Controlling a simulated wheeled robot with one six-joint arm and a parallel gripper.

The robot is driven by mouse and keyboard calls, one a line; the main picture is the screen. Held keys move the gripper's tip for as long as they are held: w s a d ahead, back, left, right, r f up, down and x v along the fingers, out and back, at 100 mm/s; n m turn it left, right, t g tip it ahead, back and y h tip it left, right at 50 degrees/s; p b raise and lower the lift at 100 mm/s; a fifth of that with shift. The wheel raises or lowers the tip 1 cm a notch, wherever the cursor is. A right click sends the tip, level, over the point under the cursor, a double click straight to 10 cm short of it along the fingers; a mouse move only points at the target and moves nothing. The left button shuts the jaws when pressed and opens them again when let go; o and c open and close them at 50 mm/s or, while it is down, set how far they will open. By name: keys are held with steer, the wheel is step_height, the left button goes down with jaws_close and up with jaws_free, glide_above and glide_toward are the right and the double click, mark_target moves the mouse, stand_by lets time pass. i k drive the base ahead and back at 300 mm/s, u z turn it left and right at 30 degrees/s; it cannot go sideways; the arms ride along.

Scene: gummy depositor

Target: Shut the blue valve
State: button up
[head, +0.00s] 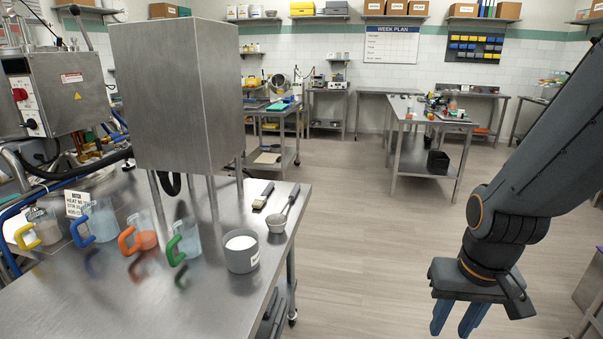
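I cannot make out a blue valve in this view. The blue things I see at the left are a jug with a blue handle (81,228) on the steel table and a blue tube by the table's left edge. A tall steel box (180,95) on legs stands on the table and hides what is behind it. My gripper (453,322) hangs over the floor at the lower right, far from the table. Its two blue fingers are apart with nothing visible between them; the tips are close to the bottom edge.
The steel table (120,300) also holds jugs with yellow (26,238), orange (127,240) and green (175,248) handles, a grey cup of white stuff (241,250), a ladle (279,222) and a brush (263,195). A control box (65,95) stands behind. Floor (370,260) between table and gripper is clear.

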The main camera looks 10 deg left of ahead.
mark_target(122, 138)
steer(key=i, duration=0.75)
steer(key=u, duration=1.95)
steer(key=i, duration=0.5)
steer(key=z, duration=0.15)
steer(key=k, duration=1.05)
steer(key=z, duration=0.5)
steer(key=k, duration=0.55)
steer(key=z, duration=0.85)
steer(key=i, duration=3.55)
steer(key=u, duration=0.1)
